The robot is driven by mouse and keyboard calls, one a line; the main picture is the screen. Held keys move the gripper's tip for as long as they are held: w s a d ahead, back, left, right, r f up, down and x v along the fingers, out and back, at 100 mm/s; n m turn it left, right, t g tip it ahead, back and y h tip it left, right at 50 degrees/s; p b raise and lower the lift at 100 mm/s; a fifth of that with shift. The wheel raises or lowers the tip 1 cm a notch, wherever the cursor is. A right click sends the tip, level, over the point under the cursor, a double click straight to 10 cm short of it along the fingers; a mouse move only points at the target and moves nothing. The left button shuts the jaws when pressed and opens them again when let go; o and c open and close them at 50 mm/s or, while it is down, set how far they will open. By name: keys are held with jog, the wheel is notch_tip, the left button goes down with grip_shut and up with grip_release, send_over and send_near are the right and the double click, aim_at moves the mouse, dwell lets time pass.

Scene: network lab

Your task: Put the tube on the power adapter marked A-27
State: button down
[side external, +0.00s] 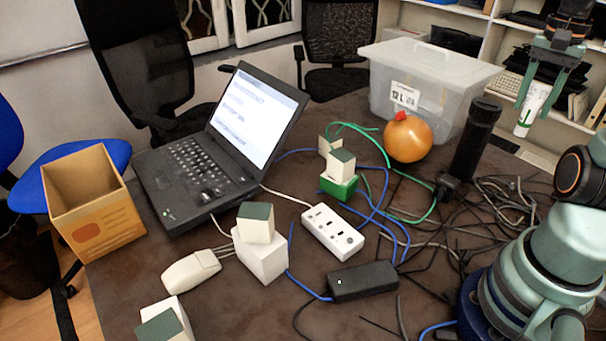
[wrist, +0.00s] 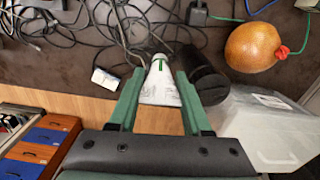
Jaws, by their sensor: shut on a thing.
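The tube (side external: 530,112) is white with a green band and a narrow cap end. My gripper (side external: 536,100) is shut on it and holds it up in the air at the right, beyond the black cylinder. In the wrist view the tube (wrist: 160,88) sits between the two green fingers (wrist: 160,74), its cap pointing away from the palm. A black power adapter (side external: 362,281) with a small green light lies flat at the table's front middle, well apart from the tube. I cannot read any A-27 marking on it.
A black cylinder (side external: 475,140) stands near an orange round object (side external: 408,138) and a translucent bin (side external: 425,85). Tangled cables (side external: 500,205) cover the right side. A white power strip (side external: 332,232), stacked blocks (side external: 258,250) and a laptop (side external: 215,145) lie left of them.

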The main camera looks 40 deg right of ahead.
jog(key=w+a+r+m, duration=0.1)
jog(key=w+a+r, duration=0.5)
jog(key=w+a, duration=0.2)
send_over(448, 181)
notch_tip(448, 181, down, 20)
jog(key=shift+r, duration=0.1)
dwell(0.4)
jog(key=shift+c, duration=1.8)
grip_release()
